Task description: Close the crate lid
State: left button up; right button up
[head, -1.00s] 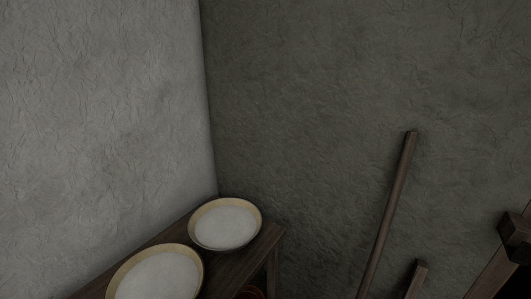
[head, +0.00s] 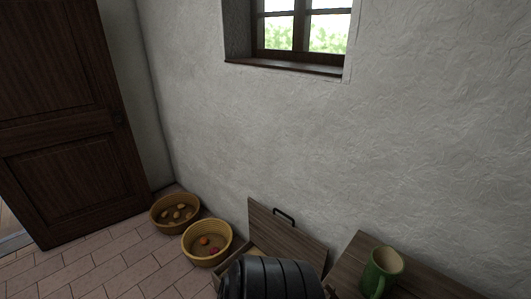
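The crate (head: 232,266) is a wooden box on the floor against the wall, at the bottom middle of the head view. Its lid (head: 303,244) is a brown wooden board with a dark bar handle (head: 284,214). The lid stands open, raised at the wall side. A dark ribbed shape at the bottom edge hides much of the crate, and I cannot tell whether it is part of me. Neither of my grippers can be made out in the view.
A basket with red and orange items (head: 207,258) stands left of the crate, and another with several tan items (head: 175,220) is behind it. A green mug (head: 381,272) stands on a wooden surface (head: 347,268) at right. Tiled floor at left is clear before a door (head: 65,130).

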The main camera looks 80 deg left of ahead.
aim_at(279, 238)
jog(key=u, duration=2.45)
jog(key=i+j+z, duration=0.1)
jog(key=j, duration=0.25)
jog(key=i, duration=0.05)
